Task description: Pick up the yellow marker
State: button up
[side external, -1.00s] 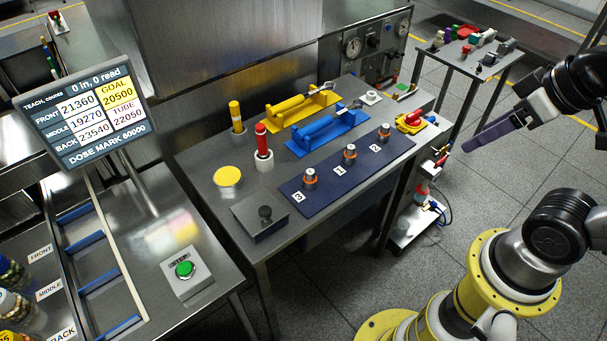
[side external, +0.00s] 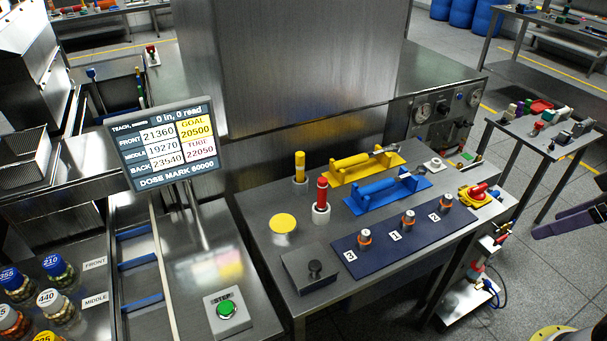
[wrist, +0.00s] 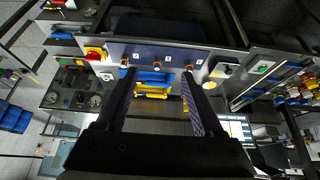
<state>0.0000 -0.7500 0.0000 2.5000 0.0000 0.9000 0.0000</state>
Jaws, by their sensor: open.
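The yellow marker (side external: 300,167) stands upright in a small pale holder at the back of the steel table, in the side view. A red marker (side external: 322,190) stands upright in a white holder just in front and to its right. My gripper (wrist: 157,76) is open and empty in the wrist view, its two dark fingers spread above the table. In the side view, only part of its purple finger shows at the right edge (side external: 565,221), far from the yellow marker. I cannot clearly make out the yellow marker in the wrist view.
A blue mat (side external: 380,247) with metal knobs lies in front. A yellow disc (side external: 283,222) and a grey box with a knob (side external: 309,272) are front left. A screen (side external: 165,147) stands left.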

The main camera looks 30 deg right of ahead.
dwell(0.3)
jog(key=shift+c, duration=0.5)
